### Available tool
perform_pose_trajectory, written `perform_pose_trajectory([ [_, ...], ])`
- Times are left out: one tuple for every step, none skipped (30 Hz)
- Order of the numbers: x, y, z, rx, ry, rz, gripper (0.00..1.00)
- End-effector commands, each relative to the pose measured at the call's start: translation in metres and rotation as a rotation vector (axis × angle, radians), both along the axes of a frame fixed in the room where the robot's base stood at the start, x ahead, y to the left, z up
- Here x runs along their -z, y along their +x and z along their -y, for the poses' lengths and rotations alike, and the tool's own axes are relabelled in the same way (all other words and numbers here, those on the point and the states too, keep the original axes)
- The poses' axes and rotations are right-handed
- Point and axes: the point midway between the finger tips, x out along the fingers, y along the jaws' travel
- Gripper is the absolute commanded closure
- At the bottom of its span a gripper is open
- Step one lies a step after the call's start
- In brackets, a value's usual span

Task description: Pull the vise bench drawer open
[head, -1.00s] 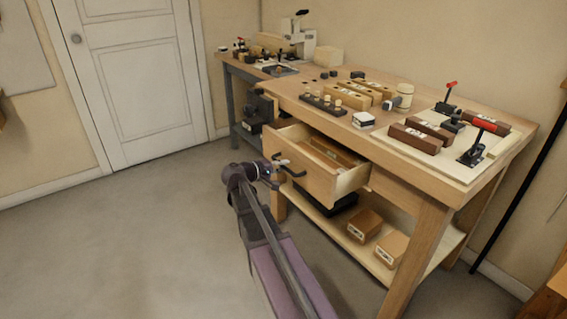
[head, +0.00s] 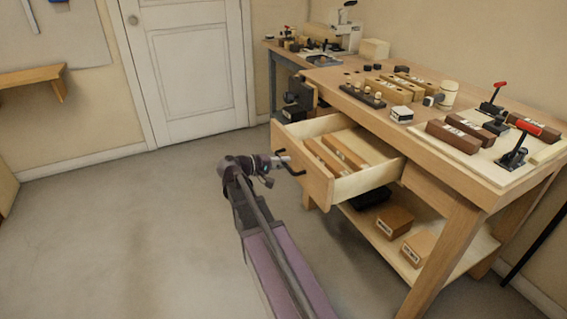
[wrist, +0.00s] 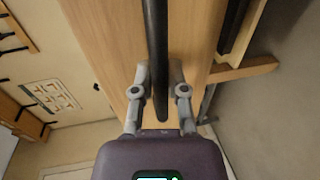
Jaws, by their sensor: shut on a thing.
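The vise bench drawer (head: 302,166) stands well out from the wooden workbench (head: 447,203), its inside showing wooden blocks. Its front carries a dark bar handle (head: 291,166). My gripper (head: 282,163) is at that handle, in front of the drawer face. In the wrist view my gripper (wrist: 160,92) has its two fingers on either side of the dark handle (wrist: 157,45), shut on it. The wooden drawer front (wrist: 100,40) fills the middle of that view behind the handle. The fingertips are partly hidden by the handle.
Boxes (head: 386,222) sit on the lower shelf. The floor (head: 130,230) left of my arm is clear. A white door (head: 190,60) is at the back.

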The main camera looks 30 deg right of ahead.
Motion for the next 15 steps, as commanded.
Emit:
perform_pose_trajectory([
  [0.0004,0.0003,0.0020,0.002,0.002,0.001,1.00],
  [0.0004,0.0001,0.0029,0.003,0.002,0.001,1.00],
  [0.0004,-0.0002,0.0041,0.005,0.001,0.001,1.00],
  [0.0002,-0.0004,0.0050,0.006,0.001,0.001,1.00],
  [0.0002,-0.0004,0.0059,0.006,0.001,0.001,1.00],
  [0.0001,-0.0007,0.0068,0.007,0.001,0.001,1.00],
  [0.0002,-0.0008,0.0076,0.008,0.000,0.001,1.00],
  [0.0001,-0.0009,0.0082,0.009,0.000,0.001,1.00],
  [0.0000,-0.0010,0.0089,0.009,0.000,0.001,1.00],
  [0.0000,-0.0011,0.0096,0.010,0.000,0.001,0.76],
  [-0.0001,-0.0012,0.0100,0.011,0.000,0.001,0.67],
  [-0.0002,-0.0015,0.0106,0.012,-0.001,0.000,0.55],
  [-0.0002,-0.0016,0.0109,0.012,-0.001,0.000,0.46],
  [-0.0002,-0.0018,0.0110,0.012,-0.001,0.000,0.46],
  [-0.0002,-0.0021,0.0113,0.014,-0.001,0.001,0.46],
])
